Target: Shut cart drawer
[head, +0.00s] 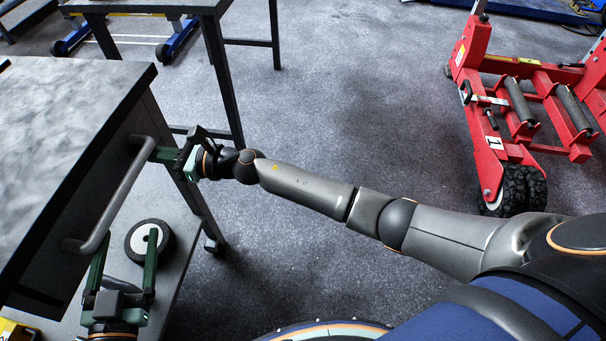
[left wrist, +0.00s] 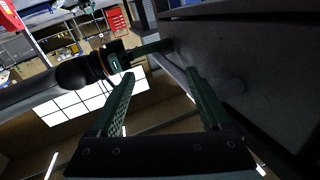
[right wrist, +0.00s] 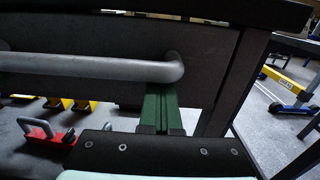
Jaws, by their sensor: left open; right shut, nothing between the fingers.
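The cart (head: 70,85) stands at the left, with a grey worktop. Its dark drawer front (right wrist: 100,40) is below the top and carries a grey bar handle (head: 118,195). How far the drawer stands out is hard to tell. My right gripper (head: 160,154) is shut and empty, its fingers at the drawer front beside the handle's far end. They show just below that end in the right wrist view (right wrist: 161,100); contact is unclear. My left gripper (head: 122,262) is open by the handle's near end. In the left wrist view, the handle (left wrist: 175,75) passes behind one finger.
A wheel-like disc (head: 150,242) lies on the cart's lower shelf, near my left gripper. Another dark table (head: 200,8) stands behind the cart. The floor between them is clear.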

